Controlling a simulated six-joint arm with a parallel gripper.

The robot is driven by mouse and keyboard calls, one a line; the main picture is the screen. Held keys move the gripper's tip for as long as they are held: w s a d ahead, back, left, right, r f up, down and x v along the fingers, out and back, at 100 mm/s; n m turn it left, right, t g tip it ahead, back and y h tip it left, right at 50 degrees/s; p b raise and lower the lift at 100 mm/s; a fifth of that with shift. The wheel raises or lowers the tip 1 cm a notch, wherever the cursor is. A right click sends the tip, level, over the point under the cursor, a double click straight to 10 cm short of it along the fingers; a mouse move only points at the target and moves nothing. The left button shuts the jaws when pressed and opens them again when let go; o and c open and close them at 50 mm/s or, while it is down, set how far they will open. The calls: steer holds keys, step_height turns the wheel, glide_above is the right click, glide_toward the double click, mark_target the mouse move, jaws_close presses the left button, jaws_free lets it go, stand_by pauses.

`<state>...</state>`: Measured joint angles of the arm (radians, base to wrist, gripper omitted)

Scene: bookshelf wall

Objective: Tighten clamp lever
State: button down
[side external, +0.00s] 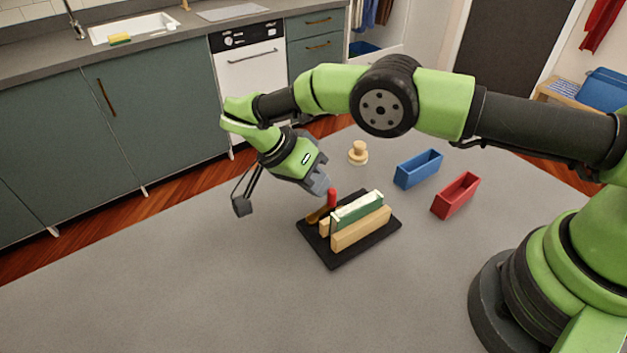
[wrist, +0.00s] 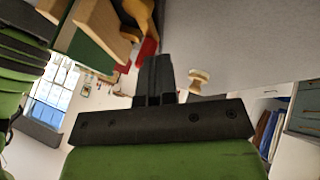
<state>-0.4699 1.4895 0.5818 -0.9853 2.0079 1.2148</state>
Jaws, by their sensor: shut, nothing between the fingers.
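The clamp lever has a red handle (side external: 332,197) standing up at the left end of a fixture, with a yellow-brown part (side external: 317,215) at its foot. The fixture has a black base plate (side external: 340,259), and wooden blocks (side external: 362,229) flank a green block (side external: 357,209). My gripper (side external: 322,189) is shut and empty, just above and left of the red handle; contact cannot be told. In the wrist view the shut fingers (wrist: 156,62) end beside the red handle (wrist: 147,49), with the yellow part (wrist: 139,13) beyond it.
A blue open box (side external: 417,170) and a red open box (side external: 455,196) stand right of the fixture. A round wooden knob (side external: 358,153) stands behind it and also shows in the wrist view (wrist: 199,78). The grey table (side external: 210,280) is clear at left and front.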

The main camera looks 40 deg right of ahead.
steer(key=shift+r, duration=0.1)
stand_by(0.5)
step_height(320, 180, up, 10)
stand_by(0.4)
steer(key=s+d+r+n+t+y, duration=0.2)
steer(key=s+d+r+n, duration=0.1)
steer(key=r, duration=0.5)
steer(key=s+d+r+n+t+y, duration=0.2)
steer(key=s+d+r+n+y, duration=0.1)
steer(key=r, duration=0.4)
steer(key=s+d+r+n+t+y, duration=0.2)
steer(key=s+n+t, duration=0.3)
steer(key=s, duration=0.9)
steer(key=shift+s+d+t+y, duration=0.2)
steer(key=shift+d+t+y, duration=0.35)
steer(key=shift+t, duration=0.55)
